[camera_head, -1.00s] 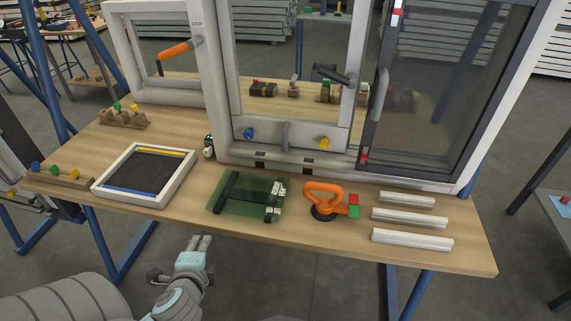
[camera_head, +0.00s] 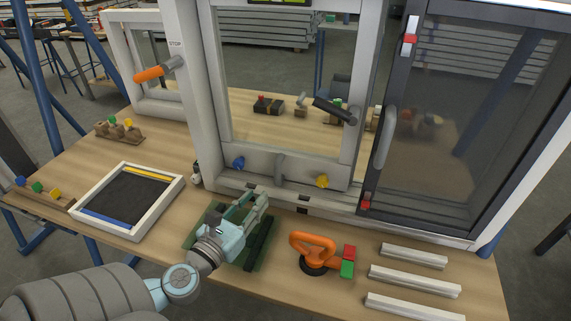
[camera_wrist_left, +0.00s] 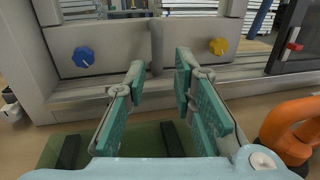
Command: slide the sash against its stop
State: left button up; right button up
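The light grey sash (camera_head: 303,171) stands upright in the large frame, between the left post and a dark mesh panel. Its bottom rail carries a blue knob (camera_head: 238,163), a yellow knob (camera_head: 322,181) and an upright grey pull handle (camera_head: 279,166). A STOP label (camera_head: 176,43) is on the left post; I cannot tell whether the sash touches a stop there. My left gripper (camera_head: 255,197) is open and empty, low in front of the sash. In the left wrist view the handle (camera_wrist_left: 156,45) lies ahead, near the line between the open fingertips (camera_wrist_left: 160,80). My right gripper is not in view.
An orange suction lifter (camera_head: 313,250) and several white profiles (camera_head: 415,280) lie to the right. A white framed tray (camera_head: 130,200) is on the left. The dark mesh panel (camera_head: 460,120) stands right of the sash.

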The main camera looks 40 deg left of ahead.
aim_at(276, 172)
pick_arm(q)
jog(key=w, duration=0.4)
jog(key=w+a+p, duration=0.1)
jog(key=w, duration=0.3)
jog(key=w+a+p, duration=0.1)
jog(key=w, duration=0.3)
jog(key=shift+r, duration=0.15)
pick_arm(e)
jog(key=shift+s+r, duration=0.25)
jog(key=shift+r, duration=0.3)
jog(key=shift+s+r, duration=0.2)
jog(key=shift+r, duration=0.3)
pick_arm(q)
jog(key=shift+c, duration=0.6)
grip_shut()
